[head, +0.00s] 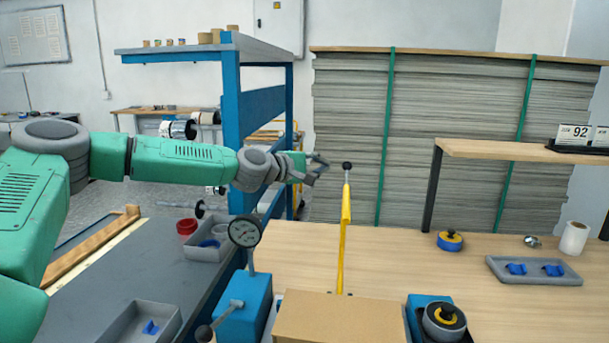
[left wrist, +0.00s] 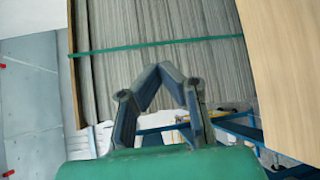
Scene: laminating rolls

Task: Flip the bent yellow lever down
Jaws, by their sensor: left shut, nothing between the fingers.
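The bent yellow lever (head: 345,235) stands upright in the head view, with a black ball knob (head: 347,166) at its top. Its lower end goes behind a brown cardboard-coloured block (head: 340,318). My left gripper (head: 323,169) is just left of the knob in the picture, at about its height, and looks apart from it. In the left wrist view the fingers (left wrist: 158,68) meet at their tips with nothing between them. The lever does not show in the left wrist view. My right gripper is not in view.
A grey tray (head: 534,271) with blue clips lies on the wooden table. Stacked sheets (head: 450,140) stand behind.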

